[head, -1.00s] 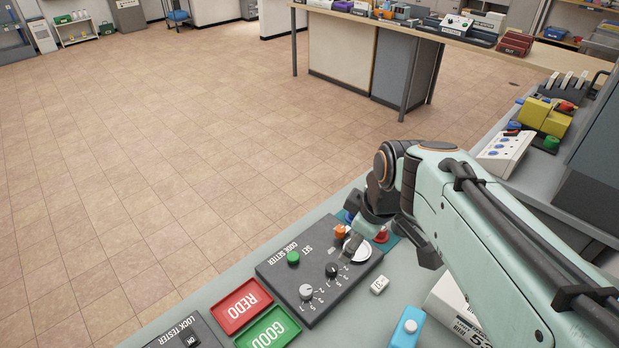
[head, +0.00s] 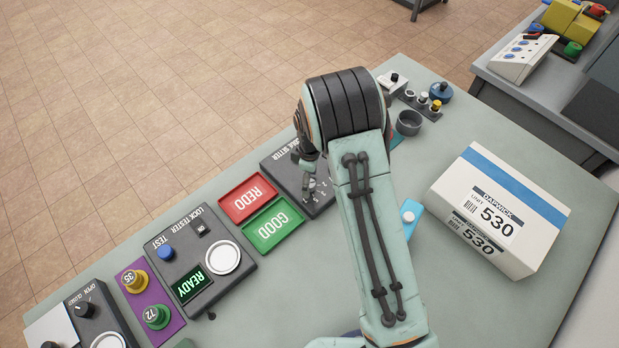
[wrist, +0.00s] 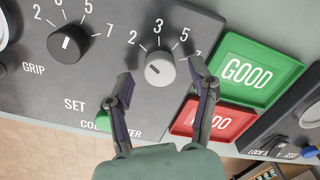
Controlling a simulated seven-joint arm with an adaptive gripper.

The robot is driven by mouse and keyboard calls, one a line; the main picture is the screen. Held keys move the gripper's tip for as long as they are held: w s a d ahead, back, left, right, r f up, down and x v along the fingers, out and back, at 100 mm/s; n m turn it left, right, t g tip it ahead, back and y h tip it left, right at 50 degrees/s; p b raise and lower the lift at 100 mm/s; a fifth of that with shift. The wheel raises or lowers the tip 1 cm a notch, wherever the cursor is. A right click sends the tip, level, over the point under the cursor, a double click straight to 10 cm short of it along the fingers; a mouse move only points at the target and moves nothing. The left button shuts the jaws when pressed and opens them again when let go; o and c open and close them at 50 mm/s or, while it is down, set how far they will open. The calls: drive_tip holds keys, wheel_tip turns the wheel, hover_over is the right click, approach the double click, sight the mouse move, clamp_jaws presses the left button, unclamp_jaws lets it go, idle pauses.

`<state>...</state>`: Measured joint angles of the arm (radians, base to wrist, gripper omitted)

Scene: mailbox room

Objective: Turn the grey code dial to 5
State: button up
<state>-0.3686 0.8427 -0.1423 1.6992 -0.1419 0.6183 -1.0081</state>
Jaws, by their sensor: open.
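The grey code dial (wrist: 159,68) is a round knob on the dark code setter panel (wrist: 30,95), with the numbers 2, 3, 5 and 7 around its upper side in the wrist view. A pale mark shows on its face, but I cannot tell surely which number it points to. My gripper (wrist: 161,75) is open, with one finger on each side of the grey dial; I cannot tell whether they touch it. In the head view my gripper (head: 309,178) is over the panel (head: 277,163), and my arm covers much of it.
A black grip dial (wrist: 68,43) sits left of the grey dial in the wrist view. A green button (wrist: 103,118) is partly hidden behind a finger. The green GOOD tray (wrist: 247,72) and red REDO tray (wrist: 231,120) lie close on the right. A box (head: 500,210) stands on the table.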

drive_tip(key=shift+f, duration=0.35)
drive_tip(key=shift+c, duration=0.2)
clamp_jaws()
